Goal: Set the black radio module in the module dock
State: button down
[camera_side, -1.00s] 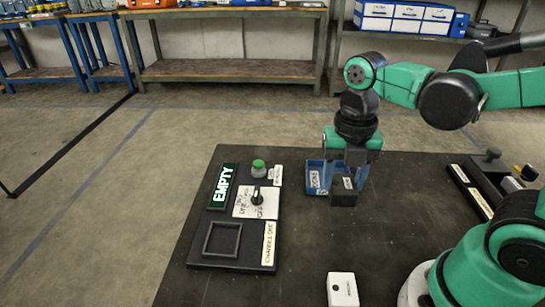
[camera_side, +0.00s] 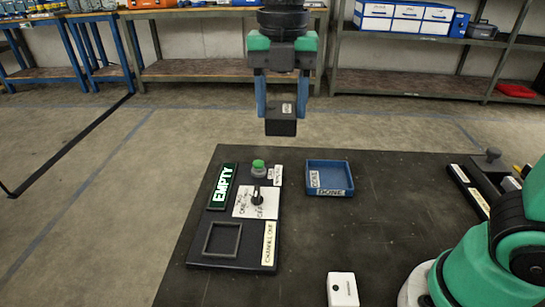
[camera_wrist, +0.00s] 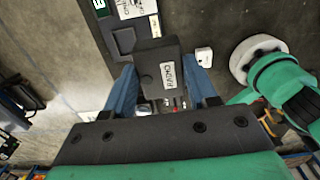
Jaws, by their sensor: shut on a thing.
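The black radio module (camera_side: 281,121) is a dark box with a small white label. My gripper (camera_side: 281,108) is shut on it and holds it in the air, above and behind the dock panel in the side view. In the wrist view the module (camera_wrist: 152,66) sits between the blue fingers of my gripper (camera_wrist: 158,90), its label facing the camera. The module dock seems to be the empty square frame (camera_side: 208,238) at the front left of the dark panel (camera_side: 215,263). Part of that panel shows in the wrist view behind the module.
The panel carries a lit "EMPTY" sign (camera_side: 222,187), a green button (camera_side: 258,166) and a dial (camera_side: 256,200). An empty blue tray (camera_side: 329,177) marked "DONE" stands right of it. A white box (camera_side: 342,289) lies near the front edge. The table's middle is clear.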

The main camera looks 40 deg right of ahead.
send_over(224, 238)
notch_tip(224, 238, down, 21)
jog(key=shift+r, duration=0.2)
jog(key=shift+f, duration=0.15)
jog(key=shift+c, duration=1.3)
grip_release()
